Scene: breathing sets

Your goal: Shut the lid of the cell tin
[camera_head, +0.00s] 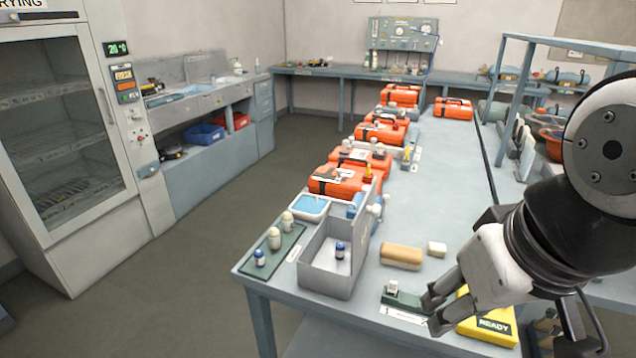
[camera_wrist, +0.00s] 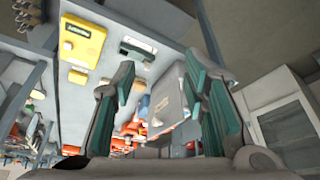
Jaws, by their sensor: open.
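A grey open-topped box (camera_head: 325,283), which looks like the cell tin, stands near the front of the table. A blue-capped bottle (camera_head: 340,250) shows inside it. A tall grey panel (camera_head: 361,240) stands upright along its right side and looks like the raised lid. My gripper (camera_head: 432,312) is to the right of the box, apart from it, over the front right of the table. In the wrist view my gripper (camera_wrist: 158,66) is open and empty, and the grey box (camera_wrist: 171,98) shows between its fingers. I cannot see the hinge clearly.
A green tray with a white knob (camera_head: 404,300) and a yellow READY box (camera_head: 487,325) lie close to my gripper. A tan block (camera_head: 401,256) lies between. A green rack (camera_head: 271,254) with several bottles stands left of the box. Orange cases (camera_head: 343,181) line the table behind.

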